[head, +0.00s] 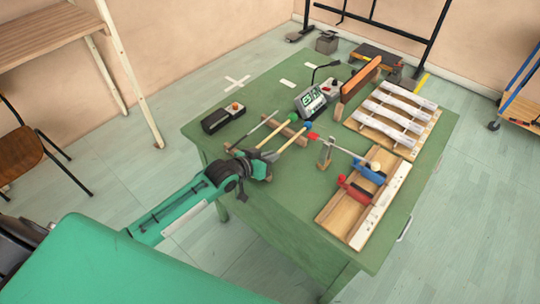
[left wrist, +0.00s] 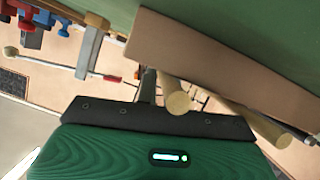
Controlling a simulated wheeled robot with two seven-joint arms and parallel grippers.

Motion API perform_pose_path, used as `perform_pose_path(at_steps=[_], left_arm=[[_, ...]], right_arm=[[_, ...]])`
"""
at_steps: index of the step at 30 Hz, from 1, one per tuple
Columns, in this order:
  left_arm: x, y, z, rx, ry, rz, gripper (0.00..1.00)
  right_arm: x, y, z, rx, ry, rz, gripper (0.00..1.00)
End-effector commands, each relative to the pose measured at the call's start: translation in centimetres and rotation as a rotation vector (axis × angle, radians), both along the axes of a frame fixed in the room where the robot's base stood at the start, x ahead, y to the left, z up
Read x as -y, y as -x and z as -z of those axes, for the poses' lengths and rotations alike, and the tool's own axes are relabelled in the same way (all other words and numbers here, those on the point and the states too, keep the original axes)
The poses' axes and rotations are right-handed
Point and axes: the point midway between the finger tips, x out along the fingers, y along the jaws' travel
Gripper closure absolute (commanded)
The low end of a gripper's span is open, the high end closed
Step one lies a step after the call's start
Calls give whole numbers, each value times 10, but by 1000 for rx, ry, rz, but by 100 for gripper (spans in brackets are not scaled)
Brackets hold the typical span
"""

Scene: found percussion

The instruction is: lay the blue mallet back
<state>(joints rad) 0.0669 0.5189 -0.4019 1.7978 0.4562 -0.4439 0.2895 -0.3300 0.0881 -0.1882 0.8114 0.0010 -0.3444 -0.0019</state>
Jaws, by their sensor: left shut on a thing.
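My left gripper (head: 264,172) is shut at the near end of the blue mallet (head: 288,143), a pale wooden stick with a blue head. The stick slants away from the gripper, and its head is at the brown wooden rest bar (head: 291,132). I cannot tell whether it touches the bar. The green mallet (head: 275,134), a like stick with a green head, lies just left of it. In the left wrist view, a round stick end (left wrist: 178,103) shows in front of the gripper, with another stick (left wrist: 270,130) to its right. My right gripper is not in view.
A stick with a red grip (head: 313,136) leans by a small metal stand (head: 325,153). Red and blue clamps (head: 355,189) sit on a wooden board (head: 338,207). A black box (head: 222,118), a signed device (head: 311,101) and white bars (head: 396,112) stand farther back on the green table (head: 262,98).

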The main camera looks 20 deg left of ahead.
Motion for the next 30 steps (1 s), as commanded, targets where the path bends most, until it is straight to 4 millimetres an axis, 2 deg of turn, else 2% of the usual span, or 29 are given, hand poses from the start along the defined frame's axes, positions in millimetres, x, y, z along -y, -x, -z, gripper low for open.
perform_pose_path(at_steps=[2,3,6,7,18,23,30], left_arm=[[0,0,0,-1,0,0,100],[0,0,1,-1,0,0,89],[0,0,1,-1,0,0,70],[0,0,0,-1,0,0,66],[0,1,0,-1,0,0,66],[-9,19,-6,-1,-1,1,66],[-28,59,-23,-2,-3,1,66]], right_arm=[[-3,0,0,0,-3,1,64],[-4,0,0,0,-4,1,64],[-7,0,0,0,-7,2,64],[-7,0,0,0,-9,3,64],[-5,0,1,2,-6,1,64],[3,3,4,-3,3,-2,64],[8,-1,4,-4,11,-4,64]])
